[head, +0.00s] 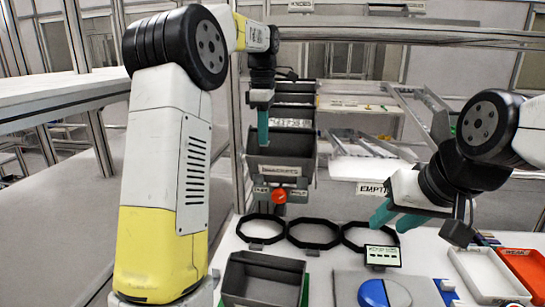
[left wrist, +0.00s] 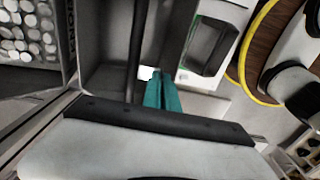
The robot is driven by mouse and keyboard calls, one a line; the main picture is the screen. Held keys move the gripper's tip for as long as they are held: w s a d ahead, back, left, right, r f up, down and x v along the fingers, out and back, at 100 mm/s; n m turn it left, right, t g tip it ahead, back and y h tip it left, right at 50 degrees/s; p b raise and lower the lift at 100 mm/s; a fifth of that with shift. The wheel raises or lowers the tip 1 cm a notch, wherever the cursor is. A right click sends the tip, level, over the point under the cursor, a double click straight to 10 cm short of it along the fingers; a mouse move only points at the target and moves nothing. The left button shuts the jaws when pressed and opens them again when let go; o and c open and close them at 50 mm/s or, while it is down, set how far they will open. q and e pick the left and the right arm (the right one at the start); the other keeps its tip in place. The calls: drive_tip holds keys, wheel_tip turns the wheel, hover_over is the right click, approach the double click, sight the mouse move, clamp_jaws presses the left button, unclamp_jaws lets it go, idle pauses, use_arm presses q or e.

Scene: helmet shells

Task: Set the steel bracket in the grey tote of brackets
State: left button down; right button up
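The grey tote of brackets (head: 283,172) hangs on the rack in the middle of the head view, its label on the front. My left gripper (head: 263,128) points down just above its back part. In the left wrist view the left gripper's teal fingers (left wrist: 161,88) lie close together, with nothing clearly visible between them. A small white patch shows by their tips; I cannot tell what it is. I cannot make out the steel bracket in either view. My right gripper (head: 396,219) hangs over the table at the right, fingers apart and empty.
More grey bins stand behind the tote, and a red knob (head: 279,196) is below it. Black rings (head: 313,246) lie on the table, with a grey bin (head: 234,282) in front. A white tray (head: 480,280) and a red tray (head: 525,268) are at the right.

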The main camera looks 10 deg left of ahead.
use_arm(q)
drive_tip(key=shift+w+f, duration=0.15)
drive_tip(key=shift+w, duration=0.35)
drive_tip(key=shift+s+f, duration=0.1)
drive_tip(key=shift+f, duration=3.25)
drive_tip(key=shift+f, duration=0.2)
drive_tip(key=shift+f, duration=0.1)
